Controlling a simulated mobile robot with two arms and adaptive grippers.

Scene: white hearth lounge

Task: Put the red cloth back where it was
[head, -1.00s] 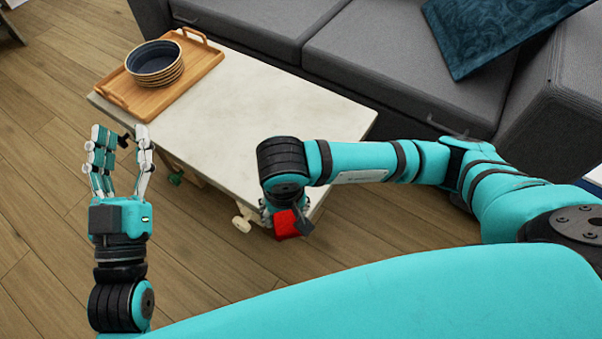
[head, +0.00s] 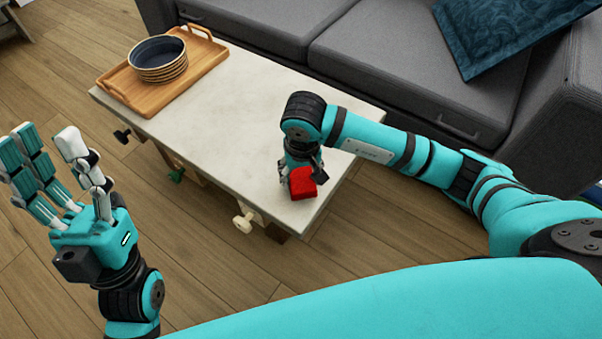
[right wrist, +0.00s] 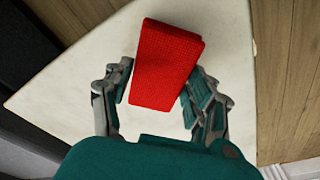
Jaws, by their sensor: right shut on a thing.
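The red cloth (head: 303,183) is a small folded block held by my right gripper (head: 300,172) over the near right end of the pale table (head: 240,110). In the right wrist view the cloth (right wrist: 167,65) sits between the two sets of fingers (right wrist: 158,98), with the pale tabletop (right wrist: 100,75) beneath it. I cannot tell whether the cloth touches the tabletop. My left gripper (head: 70,185) is empty, its fingers spread apart, off the table's left side above the floor.
A wooden tray (head: 118,88) with a stack of dark bowls (head: 158,60) stands at the table's far left end. A grey sofa (head: 375,50) with a blue cushion (head: 500,30) runs behind the table. Knobs stick out from the table's near side. The middle of the tabletop is clear.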

